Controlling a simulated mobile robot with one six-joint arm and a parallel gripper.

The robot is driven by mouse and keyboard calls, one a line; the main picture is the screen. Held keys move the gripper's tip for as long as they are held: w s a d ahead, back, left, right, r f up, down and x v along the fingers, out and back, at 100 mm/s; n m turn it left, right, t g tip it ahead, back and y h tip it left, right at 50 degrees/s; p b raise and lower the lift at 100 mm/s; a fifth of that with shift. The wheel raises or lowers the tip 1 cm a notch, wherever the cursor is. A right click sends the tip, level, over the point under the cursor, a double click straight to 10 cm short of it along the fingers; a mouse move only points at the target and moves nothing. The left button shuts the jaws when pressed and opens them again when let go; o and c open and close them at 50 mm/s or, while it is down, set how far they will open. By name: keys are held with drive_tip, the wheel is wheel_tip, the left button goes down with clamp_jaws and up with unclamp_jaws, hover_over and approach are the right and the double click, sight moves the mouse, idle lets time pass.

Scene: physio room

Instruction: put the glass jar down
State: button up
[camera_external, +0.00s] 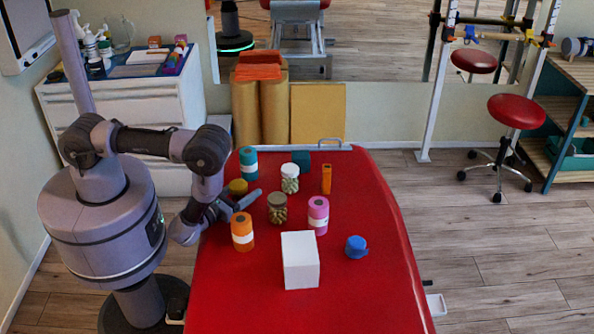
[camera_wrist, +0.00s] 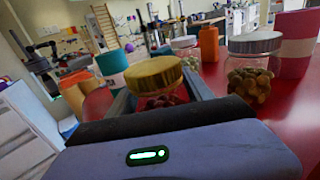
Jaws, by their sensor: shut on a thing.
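A glass jar with a gold lid and reddish contents (camera_wrist: 160,78) sits between the fingers of my gripper (camera_wrist: 160,95) in the wrist view. In the external view its yellow lid (camera_external: 238,186) shows at the left side of the red treatment table (camera_external: 350,300), beside my gripper (camera_external: 241,201). My gripper is shut on this jar. The jar's lower part is hidden, so I cannot tell whether it touches the table. Two other glass jars stand on the table: one with a white lid (camera_external: 290,178) and one with a dull metal lid (camera_external: 278,208).
Around the jar stand a teal roll (camera_external: 248,163), a teal block (camera_external: 301,160), an orange box (camera_external: 326,179), a pink roll (camera_external: 318,216) and an orange roll (camera_external: 242,233). A white box (camera_external: 300,262) and a blue item (camera_external: 356,247) are nearer. The table's right side is clear.

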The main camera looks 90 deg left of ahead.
wheel_tip(320, 180, up, 10)
drive_tip(key=p, duration=0.4)
drive_tip(key=w+d+r+m+t+h+p, duration=0.1)
drive_tip(key=w+d+r+m+t+h, duration=0.15)
drive_tip(key=d+m+h, duration=0.65)
drive_tip(key=w+d+r+t+h+p, duration=0.1)
drive_tip(key=w+d+r+t+h, duration=0.2)
drive_tip(key=d, duration=1.2)
drive_tip(key=h, duration=0.1)
hover_over(310, 247)
drive_tip(key=shift+s+f+b, duration=0.25)
drive_tip(key=shift+f+b, duration=0.1)
drive_tip(key=shift+f, duration=0.65)
drive_tip(key=shift+w+d+f, duration=0.1)
drive_tip(key=shift+w+f, duration=0.1)
drive_tip(key=shift+w, duration=0.05)
drive_tip(key=shift+f+b, duration=0.85)
drive_tip(key=shift+f, duration=0.7)
